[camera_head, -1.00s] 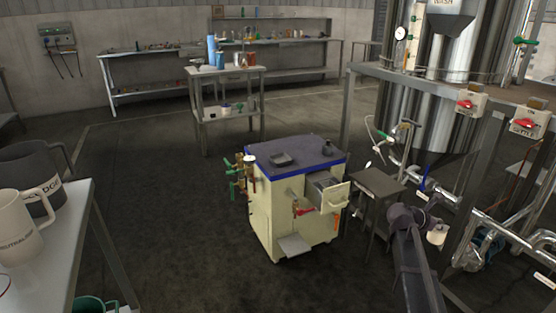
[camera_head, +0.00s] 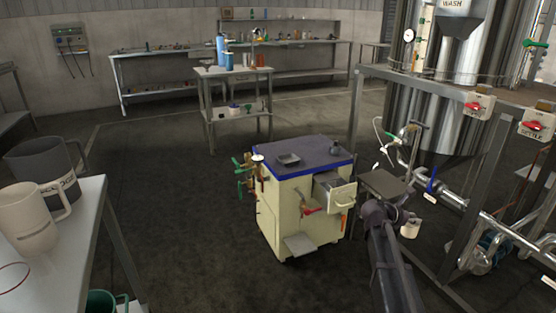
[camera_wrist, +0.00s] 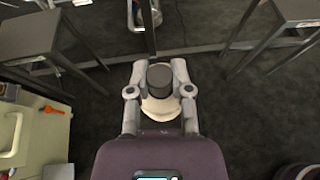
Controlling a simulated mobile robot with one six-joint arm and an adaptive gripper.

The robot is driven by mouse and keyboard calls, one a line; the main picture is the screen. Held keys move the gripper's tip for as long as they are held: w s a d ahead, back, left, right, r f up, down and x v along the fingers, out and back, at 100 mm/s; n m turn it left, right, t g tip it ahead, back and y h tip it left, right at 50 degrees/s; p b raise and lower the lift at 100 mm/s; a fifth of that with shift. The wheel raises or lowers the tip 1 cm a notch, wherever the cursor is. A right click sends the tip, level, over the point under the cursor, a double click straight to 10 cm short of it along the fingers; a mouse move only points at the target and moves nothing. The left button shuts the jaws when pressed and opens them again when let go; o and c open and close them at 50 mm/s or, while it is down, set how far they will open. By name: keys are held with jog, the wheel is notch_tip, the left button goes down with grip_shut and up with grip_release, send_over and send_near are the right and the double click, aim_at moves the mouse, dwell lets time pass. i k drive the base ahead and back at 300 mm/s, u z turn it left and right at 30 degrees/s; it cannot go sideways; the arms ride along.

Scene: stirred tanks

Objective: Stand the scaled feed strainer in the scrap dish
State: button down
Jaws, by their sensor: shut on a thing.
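My gripper (camera_wrist: 160,84) is shut on a cylindrical thing with a dark grey round end and a pale, wider collar, which I take to be the feed strainer (camera_wrist: 159,77). It sits between the two fingers, over the dark floor. In the head view the pale held thing (camera_head: 410,228) shows beside the end of my arm, to the right of the cream cabinet. A small dark square dish (camera_head: 288,160) lies on the cabinet's blue-edged top; I cannot tell for sure that it is the scrap dish. The gripper is apart from it, to its right.
The cream cabinet (camera_head: 290,215) has an open drawer (camera_head: 338,192) on its right and valves on its left. A dark small table (camera_head: 385,183) and pipe frame stand right. A bench with mugs (camera_head: 30,215) is at left. Floor between is clear.

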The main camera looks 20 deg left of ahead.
aim_at(288, 160)
jog(key=u, duration=0.85)
jog(key=i, duration=1.05)
